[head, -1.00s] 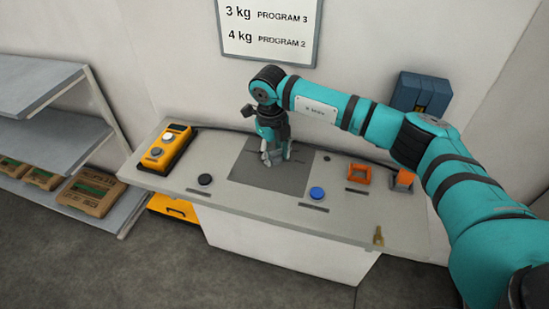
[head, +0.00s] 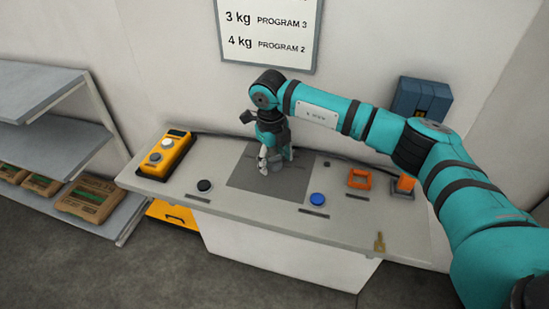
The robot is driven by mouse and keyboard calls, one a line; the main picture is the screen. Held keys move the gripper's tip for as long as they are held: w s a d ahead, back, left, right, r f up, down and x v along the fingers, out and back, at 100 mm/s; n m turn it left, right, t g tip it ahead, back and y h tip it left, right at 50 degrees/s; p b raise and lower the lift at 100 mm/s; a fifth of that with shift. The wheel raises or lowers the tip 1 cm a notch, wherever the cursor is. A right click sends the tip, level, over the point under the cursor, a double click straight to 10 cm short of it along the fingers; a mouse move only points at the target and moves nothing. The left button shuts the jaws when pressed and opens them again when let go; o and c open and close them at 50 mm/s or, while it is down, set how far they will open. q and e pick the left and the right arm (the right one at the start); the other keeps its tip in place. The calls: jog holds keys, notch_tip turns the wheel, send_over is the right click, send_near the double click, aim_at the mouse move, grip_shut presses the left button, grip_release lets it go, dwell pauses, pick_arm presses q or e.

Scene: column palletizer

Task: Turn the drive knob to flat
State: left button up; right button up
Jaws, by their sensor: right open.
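I cannot tell for certain which part is the drive knob. A dark round knob or button (head: 204,186) sits on the bench left of the dark mat (head: 262,185). A blue round one (head: 317,199) sits to the right of the mat. A yellow control box (head: 165,155) with a pale round button and a grey one stands at the bench's left end. My right gripper (head: 268,165) points down over the mat's back half, open, apart from these controls. Its fingertips are small, and any contact with the mat is unclear. My left gripper is out of view.
An orange square frame (head: 359,179) and an orange block (head: 404,184) lie on the bench's right side. A brass key-like piece (head: 379,241) is at the front right edge. A blue box (head: 421,99) hangs on the wall. Shelves (head: 55,120) with cartons stand left.

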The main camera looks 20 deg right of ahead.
aim_at(272, 159)
jog(key=shift+r, duration=0.15)
notch_tip(272, 159, up, 12)
jog(key=shift+s+a, duration=0.2)
jog(key=shift+a, duration=0.2)
jog(key=shift+f, duration=0.2)
